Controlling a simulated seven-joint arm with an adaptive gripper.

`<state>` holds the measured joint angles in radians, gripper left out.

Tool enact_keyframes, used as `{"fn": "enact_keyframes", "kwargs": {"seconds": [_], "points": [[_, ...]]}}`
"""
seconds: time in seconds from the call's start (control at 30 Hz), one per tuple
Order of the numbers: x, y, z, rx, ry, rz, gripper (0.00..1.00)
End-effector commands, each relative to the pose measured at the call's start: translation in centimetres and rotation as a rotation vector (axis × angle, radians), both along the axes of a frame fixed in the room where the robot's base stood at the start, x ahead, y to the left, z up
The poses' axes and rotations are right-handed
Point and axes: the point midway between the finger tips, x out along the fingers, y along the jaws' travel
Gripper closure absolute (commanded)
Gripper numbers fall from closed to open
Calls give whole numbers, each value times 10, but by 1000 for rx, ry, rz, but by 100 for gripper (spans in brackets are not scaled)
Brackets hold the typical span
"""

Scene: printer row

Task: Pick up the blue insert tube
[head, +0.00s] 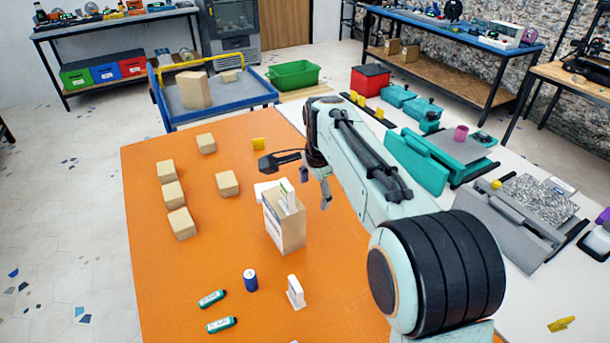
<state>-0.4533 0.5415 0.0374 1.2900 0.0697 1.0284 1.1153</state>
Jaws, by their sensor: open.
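A short dark blue cylinder (250,281), which looks like the blue insert tube, stands upright on the orange table (155,285) near its front. A pale band or label shows near its top. My gripper (315,190) is above the table, farther back and to the right of the cylinder, well apart from it. Its fingers are apart, point down, and show nothing between them.
Several tan blocks (180,223) are at the back left. A yellow piece (258,144) is farther back. The table's front left is clear.

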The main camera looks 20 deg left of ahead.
Motion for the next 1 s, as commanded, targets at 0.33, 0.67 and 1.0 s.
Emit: {"fn": "enact_keyframes", "kwargs": {"seconds": [0.33, 0.67, 1.0], "points": [[-67, 123, -182, -139, 229, 257, 36], [-79, 131, -225, -152, 240, 286, 36], [-78, 131, -256, -149, 236, 286, 36]]}}
